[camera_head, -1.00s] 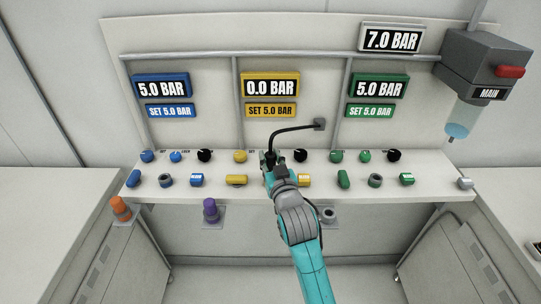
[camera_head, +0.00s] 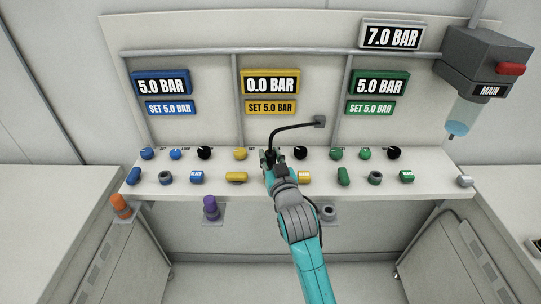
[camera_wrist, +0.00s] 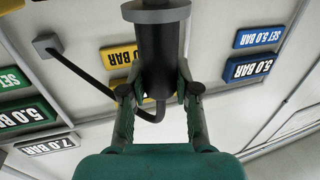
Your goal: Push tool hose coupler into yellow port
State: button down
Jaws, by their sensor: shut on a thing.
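My gripper (camera_head: 271,166) is over the middle of the panel's shelf, between the yellow lever (camera_head: 236,178) and the yellow button (camera_head: 304,177). In the wrist view my gripper (camera_wrist: 160,93) is shut on the tool hose coupler (camera_wrist: 158,55), a black cylinder with a grey collar at its end. Its black hose (camera_head: 292,128) curves up to a grey box (camera_head: 319,121) on the back panel. The yellow port is not visible; my gripper covers that part of the shelf. Contact between coupler and port cannot be told. The yellow display (camera_head: 270,83) reads 0.0 BAR.
Grey ports stand in the blue (camera_head: 166,177) and green (camera_head: 375,178) sections, among knobs, levers and buttons. Below the shelf edge are an orange plug (camera_head: 121,207), a purple plug (camera_head: 211,208) and a grey ring holder (camera_head: 328,214). A grey MAIN unit (camera_head: 484,62) hangs at right.

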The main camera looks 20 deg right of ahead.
jog(key=shift+f, duration=0.6)
jog(key=c, duration=0.8)
grip_release()
jog(key=shift+o, duration=0.2)
jog(key=s, duration=1.2)
jog(key=shift+a, duration=0.3)
